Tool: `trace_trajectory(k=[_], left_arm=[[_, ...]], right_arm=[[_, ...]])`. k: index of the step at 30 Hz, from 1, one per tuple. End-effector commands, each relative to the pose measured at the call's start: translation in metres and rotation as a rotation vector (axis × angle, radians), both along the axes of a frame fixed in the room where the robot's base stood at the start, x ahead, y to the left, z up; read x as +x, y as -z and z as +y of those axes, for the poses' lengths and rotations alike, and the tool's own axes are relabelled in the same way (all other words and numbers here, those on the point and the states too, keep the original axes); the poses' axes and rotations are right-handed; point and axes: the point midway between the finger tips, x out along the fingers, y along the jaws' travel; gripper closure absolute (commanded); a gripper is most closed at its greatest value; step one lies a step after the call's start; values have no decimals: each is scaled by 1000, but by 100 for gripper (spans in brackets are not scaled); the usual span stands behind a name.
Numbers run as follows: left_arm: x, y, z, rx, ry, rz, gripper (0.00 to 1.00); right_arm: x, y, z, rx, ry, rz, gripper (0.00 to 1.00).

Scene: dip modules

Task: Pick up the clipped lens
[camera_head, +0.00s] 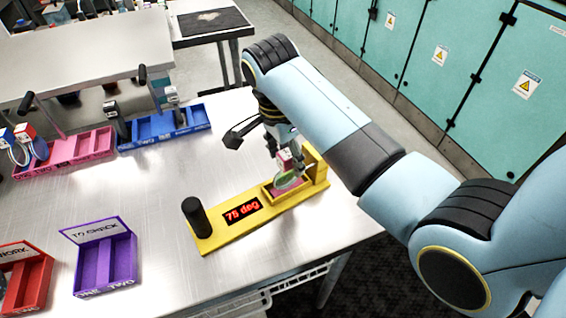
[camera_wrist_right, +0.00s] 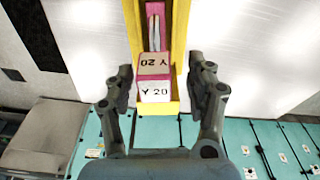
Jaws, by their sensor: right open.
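The clipped lens (camera_head: 287,180) sits in the pink-lined slot of a yellow fixture (camera_head: 222,234). It is a pale green lens with a small pink and white block clip on top. My right gripper (camera_head: 270,147) is over the slot end of the fixture. In the right wrist view my right gripper (camera_wrist_right: 160,78) is open, with its fingers apart on either side of the block. I see no contact. My left gripper is not in view.
The fixture has a red "75 deg" display (camera_head: 242,211) and a black knob (camera_head: 197,217). A purple "TO CHECK" tray (camera_head: 104,263) and a red tray (camera_head: 25,277) stand front left. Pink (camera_head: 75,152) and blue (camera_head: 163,128) trays stand behind. Bare metal table lies between.

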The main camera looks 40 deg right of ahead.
Motion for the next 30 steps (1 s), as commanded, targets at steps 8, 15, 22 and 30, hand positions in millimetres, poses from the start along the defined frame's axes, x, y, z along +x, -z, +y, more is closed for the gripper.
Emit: trace_trajectory(k=[8,15,22,30], left_arm=[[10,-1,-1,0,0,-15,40],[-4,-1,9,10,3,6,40],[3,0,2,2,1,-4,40],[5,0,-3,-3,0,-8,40]], right_arm=[[-2,2,1,2,1,-1,48],[-2,2,1,2,1,-1,80],[-2,2,1,2,1,0,100],[0,0,1,2,0,-2,100]])
